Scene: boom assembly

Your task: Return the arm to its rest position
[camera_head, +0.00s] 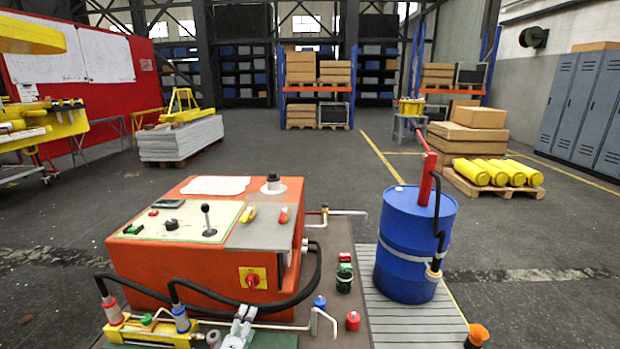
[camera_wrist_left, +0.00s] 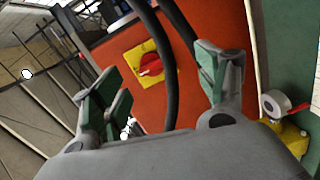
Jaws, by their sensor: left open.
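My left gripper (camera_head: 245,314) shows at the bottom of the head view, in front of the orange control box (camera_head: 180,268). In the left wrist view my gripper (camera_wrist_left: 160,80) has its two green-padded fingers spread wide. I see nothing held between them. Behind the fingers are the orange box and its red rotary switch (camera_wrist_left: 150,66) on a yellow plate. Black hoses (camera_wrist_left: 172,50) cross the view behind the gap between the fingers. My right gripper is in neither view.
A yellow hydraulic block (camera_head: 150,331) with black hoses lies at the lower left. Small coloured fittings (camera_head: 344,278) sit nearby. A blue drum (camera_head: 412,250) with a red pump (camera_head: 428,178) stands further right. Open floor lies behind.

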